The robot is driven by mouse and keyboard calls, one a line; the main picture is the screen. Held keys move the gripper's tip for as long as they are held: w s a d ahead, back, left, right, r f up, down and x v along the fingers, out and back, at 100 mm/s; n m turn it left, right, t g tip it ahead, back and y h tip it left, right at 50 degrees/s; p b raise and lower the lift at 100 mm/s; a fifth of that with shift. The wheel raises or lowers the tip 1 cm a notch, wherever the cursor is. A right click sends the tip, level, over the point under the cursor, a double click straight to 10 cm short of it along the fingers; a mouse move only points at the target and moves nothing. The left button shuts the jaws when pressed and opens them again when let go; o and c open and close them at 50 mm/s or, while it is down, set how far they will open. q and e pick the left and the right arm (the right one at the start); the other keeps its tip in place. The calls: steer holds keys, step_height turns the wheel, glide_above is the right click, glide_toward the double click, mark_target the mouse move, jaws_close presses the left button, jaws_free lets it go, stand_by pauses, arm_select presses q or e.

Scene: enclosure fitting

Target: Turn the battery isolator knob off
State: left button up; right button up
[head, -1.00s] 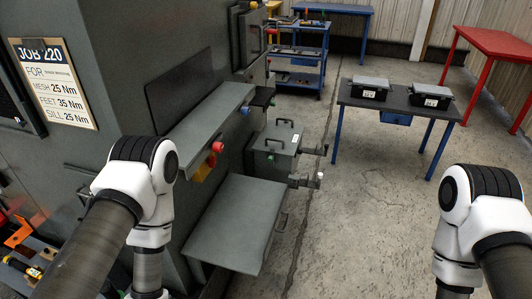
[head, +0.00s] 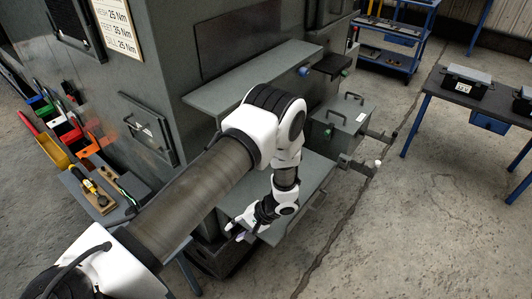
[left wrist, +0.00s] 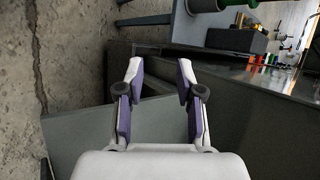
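No knob in view is marked as the battery isolator. The red knob over a yellow plate seen earlier on the grey ledge (head: 222,93) does not show now; my left arm covers that part of the ledge front. A blue knob (head: 305,71) shows on the ledge front. A grey box (head: 338,125) with handles stands below, with a white-tipped fitting (head: 377,163) sticking out. My left gripper (head: 238,232) is over the near end of the low grey panel (head: 312,178). In the left wrist view the left gripper (left wrist: 160,72) is open and empty. My right gripper is out of view.
Coloured bins (head: 58,135) and a tool tray (head: 100,190) lie at left. A dark table (head: 440,82) with black cases (head: 467,82) stands at right, a blue cart (head: 390,45) behind. The concrete floor (head: 400,235) between is clear.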

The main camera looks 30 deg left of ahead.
arm_select(q)
steer(key=w+a+y+b, duration=0.1)
steer(key=w, duration=0.3)
steer(key=w+a+r+t+y, duration=0.1)
steer(key=w, duration=0.3)
steer(key=w+a+r+t+y+b, duration=0.1)
steer(key=w+a+y, duration=0.1)
steer(key=w, duration=0.2)
steer(key=shift+r+n+b, duration=0.25)
steer(key=shift+n+b, duration=0.1)
steer(key=shift+n, duration=0.05)
steer(key=w+d+r+n+t+y+b, duration=0.2)
steer(key=w+r+n+t+y+b, duration=0.4)
steer(key=w+r, duration=1)
steer(key=w+a+g+y, duration=0.1)
steer(key=a+g, duration=0.1)
steer(key=a, duration=0.6)
steer(key=shift+w+m, duration=0.15)
steer(key=shift+m, duration=0.15)
steer(key=shift+d, duration=0.1)
jaws_close()
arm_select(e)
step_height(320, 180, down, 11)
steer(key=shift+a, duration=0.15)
